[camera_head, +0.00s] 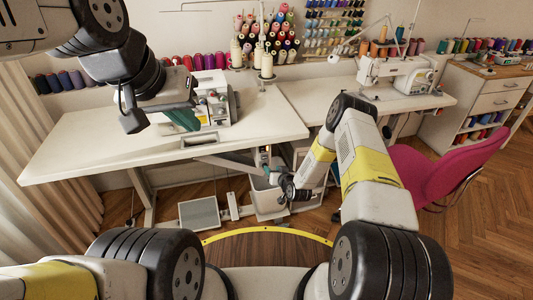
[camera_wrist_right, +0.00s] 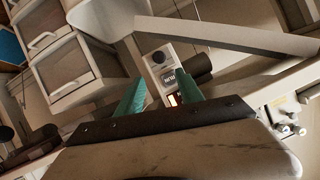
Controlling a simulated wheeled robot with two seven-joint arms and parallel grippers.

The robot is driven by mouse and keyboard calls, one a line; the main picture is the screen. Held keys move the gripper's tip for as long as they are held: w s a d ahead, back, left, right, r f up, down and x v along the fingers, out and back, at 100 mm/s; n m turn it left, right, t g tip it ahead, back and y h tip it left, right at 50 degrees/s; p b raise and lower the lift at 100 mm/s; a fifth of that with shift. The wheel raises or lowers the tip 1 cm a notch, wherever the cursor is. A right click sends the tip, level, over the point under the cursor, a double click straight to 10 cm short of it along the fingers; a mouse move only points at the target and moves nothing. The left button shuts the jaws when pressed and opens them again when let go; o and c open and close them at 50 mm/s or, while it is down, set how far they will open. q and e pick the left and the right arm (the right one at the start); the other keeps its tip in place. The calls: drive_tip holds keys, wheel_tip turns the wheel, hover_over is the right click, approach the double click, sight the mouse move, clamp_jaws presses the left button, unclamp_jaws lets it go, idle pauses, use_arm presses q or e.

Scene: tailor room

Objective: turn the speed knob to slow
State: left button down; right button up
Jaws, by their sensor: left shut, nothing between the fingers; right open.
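In the right wrist view a small grey control panel (camera_wrist_right: 155,60) shows beyond my fingers. It carries a round dark knob (camera_wrist_right: 159,57), a dark label (camera_wrist_right: 169,79) with light lettering, and a red-lit part (camera_wrist_right: 173,99) partly hidden by a finger. I cannot tell the knob's setting. My right gripper (camera_wrist_right: 161,77) is open, its green fingers on either side of the panel in the picture, with no contact visible. In the head view the right gripper (camera_head: 270,172) is below the table edge. My left gripper (camera_head: 187,120) is shut and empty above the left table.
The left sewing table (camera_head: 90,140) holds a sewing machine (camera_head: 213,105), partly behind my left gripper. Grey drawers (camera_wrist_right: 75,68) stand near the panel. A pedal (camera_head: 199,214) is on the floor. A pink chair (camera_head: 430,175) is at the right, beside my right arm.

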drive_tip(key=f+x, duration=0.1)
drive_tip(key=x, duration=0.7)
drive_tip(key=shift+s+a, duration=0.2)
drive_tip(key=shift+s, duration=0.2)
clamp_jaws()
